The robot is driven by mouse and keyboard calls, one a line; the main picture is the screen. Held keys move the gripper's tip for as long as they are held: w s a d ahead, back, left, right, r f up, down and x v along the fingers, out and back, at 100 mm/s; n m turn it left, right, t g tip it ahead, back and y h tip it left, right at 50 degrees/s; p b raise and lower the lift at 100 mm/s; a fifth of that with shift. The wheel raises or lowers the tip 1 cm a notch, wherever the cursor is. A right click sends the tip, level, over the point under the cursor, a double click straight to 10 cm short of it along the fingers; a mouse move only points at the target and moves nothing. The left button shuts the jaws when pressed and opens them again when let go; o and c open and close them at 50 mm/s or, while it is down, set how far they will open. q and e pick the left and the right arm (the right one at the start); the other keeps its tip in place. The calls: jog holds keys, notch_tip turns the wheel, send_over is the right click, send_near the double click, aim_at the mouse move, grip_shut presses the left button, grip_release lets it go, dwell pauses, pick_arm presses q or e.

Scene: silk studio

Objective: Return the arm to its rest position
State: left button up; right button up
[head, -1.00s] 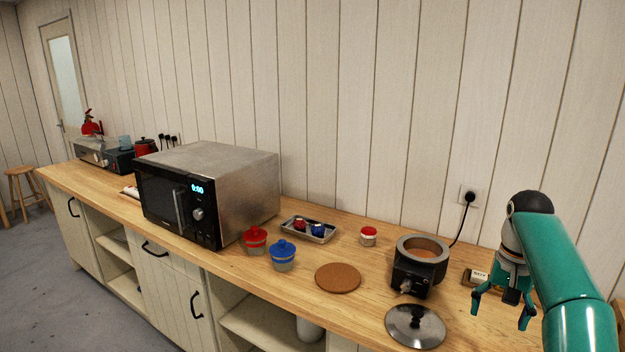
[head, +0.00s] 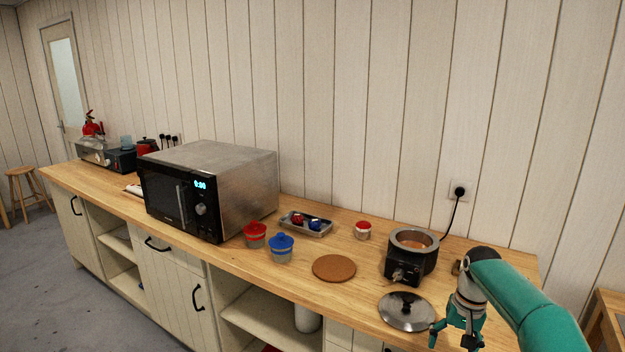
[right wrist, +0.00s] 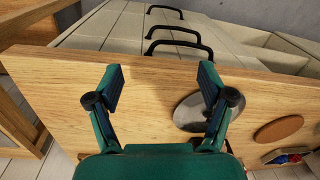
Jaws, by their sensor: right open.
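My right arm (head: 525,300) is teal and comes in from the lower right in the head view. Its gripper (head: 455,340) hangs fingers-down beside the glass lid (head: 407,311), near the counter's front edge. In the right wrist view the two fingers of the right gripper (right wrist: 160,95) are spread wide, with nothing between them. Bare wooden counter (right wrist: 155,75) shows beyond the fingers, and the lid (right wrist: 190,112) lies partly behind the right finger. My left gripper is not in view.
A pot on a black heater (head: 410,258), a cork mat (head: 334,267), a red-lidded jar (head: 255,236), a blue-lidded jar (head: 281,248), a tray (head: 318,230) and a microwave (head: 205,190) stand on the counter. A wooden stool (head: 606,315) stands at right.

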jog(key=s+a+f+n+y, duration=0.1)
jog(key=s+a+f, duration=0.25)
jog(key=f, duration=0.35)
jog(key=s+a+f, duration=0.2)
jog(key=a+f, duration=0.2)
jog(key=f, duration=0.2)
jog(key=s+a+f+n+y, duration=0.1)
jog(key=s+a+f, duration=0.25)
jog(key=f, duration=0.35)
jog(key=s+a+f, duration=0.2)
jog(key=s, duration=0.5)
jog(key=s+a+f, duration=0.2)
jog(key=s+a, duration=0.1)
jog(key=s, duration=0.5)
jog(key=s+a+f+y, duration=0.1)
jog(key=s+a, duration=0.2)
jog(key=s, duration=0.5)
jog(key=shift+f, duration=0.4)
